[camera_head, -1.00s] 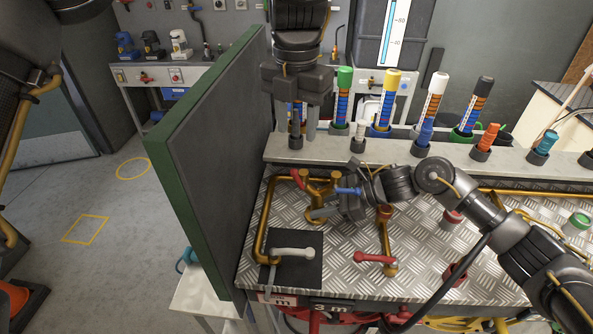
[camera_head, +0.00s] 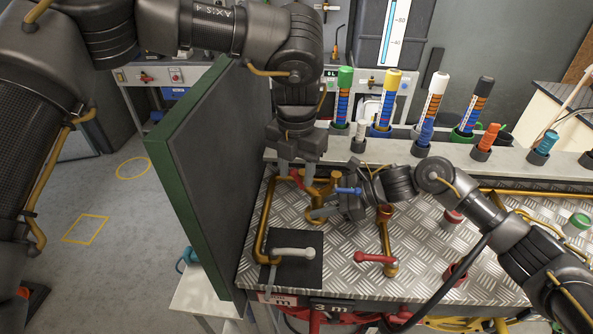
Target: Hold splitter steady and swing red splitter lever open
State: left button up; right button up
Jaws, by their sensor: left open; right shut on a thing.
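The brass splitter (camera_head: 319,190) stands on the tread-plate bench near its left end. Its red lever (camera_head: 298,178) is on the left side and partly hidden by my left gripper. Its blue lever (camera_head: 348,191) points right. My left gripper (camera_head: 297,171) points down from above, open, with its fingers close around the red lever; I cannot tell if they touch it. My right gripper (camera_head: 326,211) reaches in from the right, low on the splitter, and is shut on its brass body. The exact grip is partly hidden.
A green-edged dark panel (camera_head: 205,170) stands close on the left. A grey-handled valve (camera_head: 293,252) and a red-handled valve (camera_head: 375,258) sit in front. Several coloured-cap tubes (camera_head: 385,100) line the shelf behind. Bare tread plate (camera_head: 340,270) lies between the valves.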

pick_arm(q)
jog(key=shift+f, duration=0.25)
